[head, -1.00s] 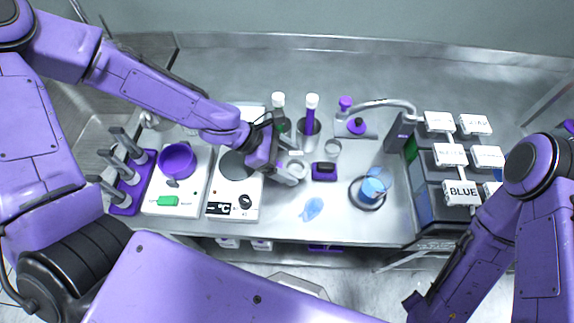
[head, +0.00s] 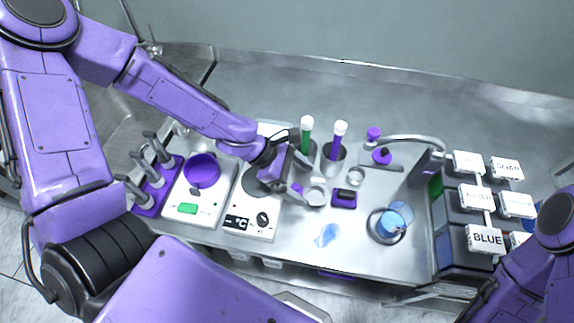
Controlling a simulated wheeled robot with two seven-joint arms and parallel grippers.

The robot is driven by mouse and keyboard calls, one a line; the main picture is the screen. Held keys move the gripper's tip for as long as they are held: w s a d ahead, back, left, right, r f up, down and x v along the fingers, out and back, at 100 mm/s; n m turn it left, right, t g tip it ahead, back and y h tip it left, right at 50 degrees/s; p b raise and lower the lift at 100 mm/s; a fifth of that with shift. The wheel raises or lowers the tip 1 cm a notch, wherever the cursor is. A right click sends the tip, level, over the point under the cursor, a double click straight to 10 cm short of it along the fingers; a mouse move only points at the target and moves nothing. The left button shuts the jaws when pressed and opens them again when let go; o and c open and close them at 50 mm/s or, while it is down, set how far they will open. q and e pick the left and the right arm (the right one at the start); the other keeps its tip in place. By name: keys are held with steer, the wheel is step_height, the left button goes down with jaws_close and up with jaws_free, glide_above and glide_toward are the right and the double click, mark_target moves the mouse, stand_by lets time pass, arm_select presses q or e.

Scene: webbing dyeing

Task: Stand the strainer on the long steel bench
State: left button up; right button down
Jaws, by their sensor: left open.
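A small pale grey round cup (head: 316,193), which looks like the strainer, stands on the long steel bench (head: 285,243), just right of my left gripper (head: 296,187). My left gripper is open, low over the bench beside the white hotplate. Its fingertips are close to the cup; I cannot tell whether they touch it. The fingers are partly hidden by the gripper body. My right arm comes in at the lower right, and its gripper is out of the picture.
A blue beaker (head: 391,223) stands further right. Tubes with white caps stand in steel cups behind. A blue puddle-like patch (head: 327,235) lies in front. Labelled bins (head: 485,240) fill the right end.

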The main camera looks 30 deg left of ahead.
arm_select(q)
steer(key=p+v, duration=0.1)
steer(key=v, duration=0.7)
steer(key=shift+d+p, duration=0.1)
steer(key=shift+p, duration=0.2)
steer(key=shift+s+a+r, duration=0.15)
steer(key=shift+a+r, duration=0.05)
steer(key=shift+a, duration=0.05)
